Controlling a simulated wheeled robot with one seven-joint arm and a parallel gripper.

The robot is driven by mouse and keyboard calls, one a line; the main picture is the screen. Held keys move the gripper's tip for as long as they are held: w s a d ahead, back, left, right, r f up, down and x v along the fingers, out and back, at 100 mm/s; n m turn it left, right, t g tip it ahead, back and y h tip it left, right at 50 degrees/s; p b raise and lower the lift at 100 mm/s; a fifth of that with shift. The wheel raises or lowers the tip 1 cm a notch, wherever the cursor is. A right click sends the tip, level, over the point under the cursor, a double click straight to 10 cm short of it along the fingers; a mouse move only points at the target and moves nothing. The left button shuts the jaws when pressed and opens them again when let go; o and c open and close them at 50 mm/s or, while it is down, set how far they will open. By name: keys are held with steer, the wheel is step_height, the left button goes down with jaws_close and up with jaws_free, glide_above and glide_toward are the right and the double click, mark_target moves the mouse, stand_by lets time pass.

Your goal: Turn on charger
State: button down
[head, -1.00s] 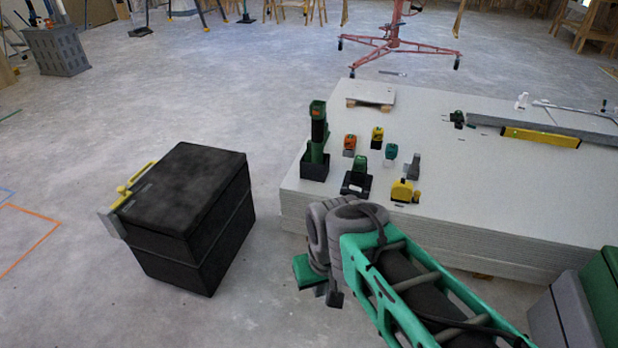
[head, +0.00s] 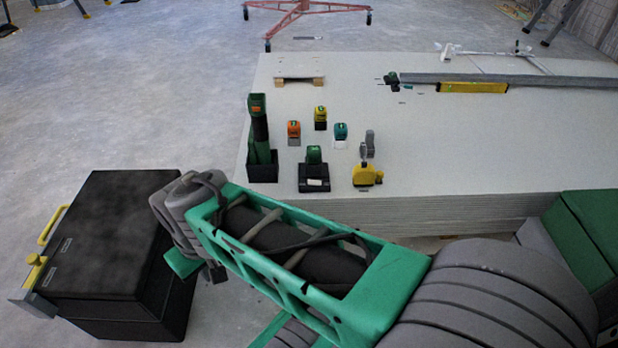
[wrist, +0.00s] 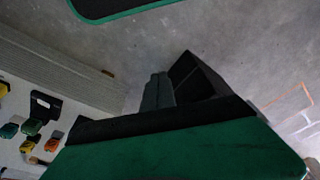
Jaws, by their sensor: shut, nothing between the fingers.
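The charger (head: 314,182) appears to be the low black base with a pale front label and a green block on it. It stands near the front edge of the white panel stack (head: 430,150). It seems to show at the left of the wrist view (wrist: 43,106). No switch or light on it can be made out. My gripper (wrist: 157,90) is shut and empty. In the head view it is mostly hidden by my wrist, low beside the black toolbox, left of the stack and apart from the charger.
A tall green-and-black tool (head: 259,140) stands in a black holder left of the charger. Orange (head: 293,130), yellow (head: 320,115) and teal (head: 340,132) blocks stand behind it. A yellow-and-grey tool (head: 367,170) is at its right. The black toolbox (head: 105,245) stands on the floor.

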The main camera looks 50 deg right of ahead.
steer(key=shift+s, duration=0.1)
steer(key=w+d+f+m+t+y+p, duration=0.15)
steer(key=w+d+f+t, duration=0.25)
steer(key=w+d, duration=0.4)
steer(key=w+d+f+n+t+h+p, duration=0.1)
steer(key=w+d+f+t+p, duration=0.25)
steer(key=w+d, duration=0.5)
steer(key=s+d+f+m+h, duration=0.1)
steer(key=s+d+m+h, duration=0.4)
steer(key=s+d, duration=0.3)
steer(key=s+d+f+m+t+h+p, duration=0.1)
steer(key=s+d+m+h, duration=0.4)
steer(key=d, duration=1)
steer(key=s+f+h, duration=0.1)
steer(key=s, duration=0.2)
steer(key=shift+f+m+h, duration=0.15)
steer(key=shift+m+h, duration=0.2)
